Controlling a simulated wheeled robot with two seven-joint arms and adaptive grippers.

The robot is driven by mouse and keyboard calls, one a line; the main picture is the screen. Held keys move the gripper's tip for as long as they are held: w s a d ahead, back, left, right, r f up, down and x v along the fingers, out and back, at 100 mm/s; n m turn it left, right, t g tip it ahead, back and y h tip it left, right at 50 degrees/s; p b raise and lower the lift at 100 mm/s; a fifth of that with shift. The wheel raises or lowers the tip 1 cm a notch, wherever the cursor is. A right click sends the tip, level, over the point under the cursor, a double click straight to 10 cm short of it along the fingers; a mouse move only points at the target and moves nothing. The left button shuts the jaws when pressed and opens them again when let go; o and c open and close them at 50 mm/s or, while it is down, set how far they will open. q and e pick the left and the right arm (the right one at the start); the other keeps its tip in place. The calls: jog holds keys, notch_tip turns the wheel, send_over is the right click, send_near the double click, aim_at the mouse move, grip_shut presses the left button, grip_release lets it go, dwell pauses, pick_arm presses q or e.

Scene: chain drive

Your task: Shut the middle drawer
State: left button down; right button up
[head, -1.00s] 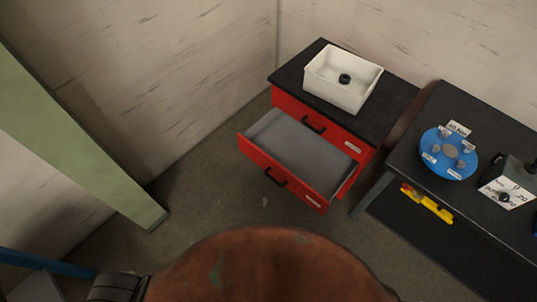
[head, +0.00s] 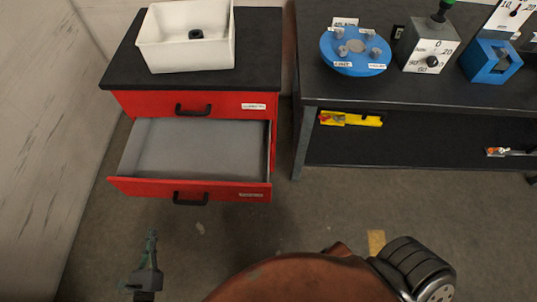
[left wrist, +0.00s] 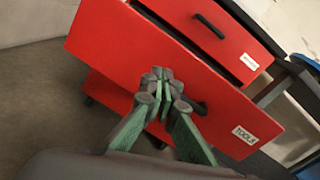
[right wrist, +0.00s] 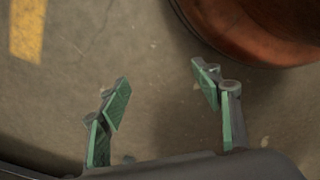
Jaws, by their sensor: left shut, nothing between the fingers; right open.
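The red drawer cabinet has a black top (head: 255,60). Its middle drawer (head: 140,188) is pulled well out in the head view, showing an empty grey inside; its black handle (head: 190,199) is on the front. The drawer front (left wrist: 115,50) also fills much of the left wrist view, with a TOOLS label. My left gripper (head: 152,238) is shut and empty, in front of and below the drawer's left part in the head view. In the left wrist view its fingertips (left wrist: 162,75) point at the drawer front; contact cannot be told. My right gripper (right wrist: 160,85) is open and empty above bare floor.
The closed top drawer (head: 235,103) is above the open one. A white bin (head: 185,45) stands on the cabinet. A dark workbench (head: 420,95) with a blue disc (head: 355,52) and boxes stands at right. A wall is at left. Floor before the cabinet is clear.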

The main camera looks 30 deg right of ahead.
pick_arm(q)
jog(key=d+m+h+b, duration=0.2)
jog(key=m, duration=0.2)
jog(key=m+b, duration=0.1)
jog(key=b, duration=0.1)
send_near(169, 184)
jog(key=shift+g, duration=0.3)
jog(key=x, duration=0.5)
jog(key=shift+w+r, duration=0.15)
jog(key=shift+r, duration=0.05)
jog(key=shift+x, duration=0.85)
pick_arm(e)
notch_tip(169, 184, up, 8)
jog(key=a, duration=0.1)
jog(key=shift+w, duration=0.4)
jog(key=shift+f, duration=0.1)
